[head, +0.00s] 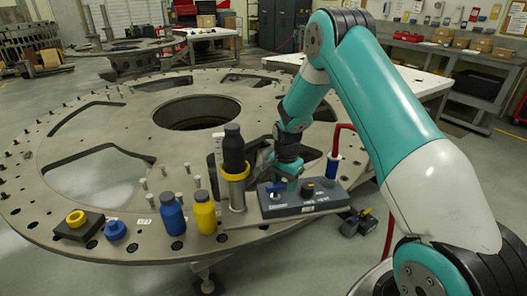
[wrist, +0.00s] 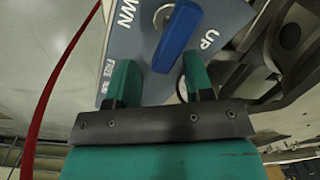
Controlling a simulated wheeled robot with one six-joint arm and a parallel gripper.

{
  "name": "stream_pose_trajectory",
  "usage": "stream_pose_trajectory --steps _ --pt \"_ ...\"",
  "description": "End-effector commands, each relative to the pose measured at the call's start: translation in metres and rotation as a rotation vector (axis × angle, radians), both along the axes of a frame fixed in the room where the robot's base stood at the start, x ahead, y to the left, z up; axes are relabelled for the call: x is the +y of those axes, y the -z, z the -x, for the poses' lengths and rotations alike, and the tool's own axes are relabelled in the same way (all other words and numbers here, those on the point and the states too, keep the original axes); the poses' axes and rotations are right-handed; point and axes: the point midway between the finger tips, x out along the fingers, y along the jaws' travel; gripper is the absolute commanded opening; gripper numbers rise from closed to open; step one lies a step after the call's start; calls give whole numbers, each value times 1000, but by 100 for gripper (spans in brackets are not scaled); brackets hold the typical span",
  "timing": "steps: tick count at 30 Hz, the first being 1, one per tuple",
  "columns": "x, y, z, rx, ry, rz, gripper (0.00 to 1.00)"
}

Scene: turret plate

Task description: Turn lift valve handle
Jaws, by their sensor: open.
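The lift valve handle is a blue lever (wrist: 177,38) on a grey valve block (wrist: 232,18), whose face reads "UP" and a partly cut-off "DOWN". In the head view the handle (head: 275,187) is at the left of the block (head: 322,197), partly behind my gripper. My gripper (wrist: 160,68) is open, with one green finger on each side of the handle's near end. Gaps show between the handle and both fingers. In the head view my gripper (head: 287,181) is low over the block.
A black knob (head: 307,190) and a red hose (head: 337,140) are on the block's right. Blue (head: 172,214) and yellow (head: 204,212) bottles stand farther left on the round turret plate (head: 110,235).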

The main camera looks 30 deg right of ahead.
Motion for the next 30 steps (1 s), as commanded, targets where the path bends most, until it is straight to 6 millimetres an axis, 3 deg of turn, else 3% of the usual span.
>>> stream_pose_trajectory --steps 21,27,30 --pt "9 -2 1 18 -1055 -8 45" --pt "11 -2 0 17 -1304 -6 45" --pt "10 -16 -3 10 -1293 2 45"
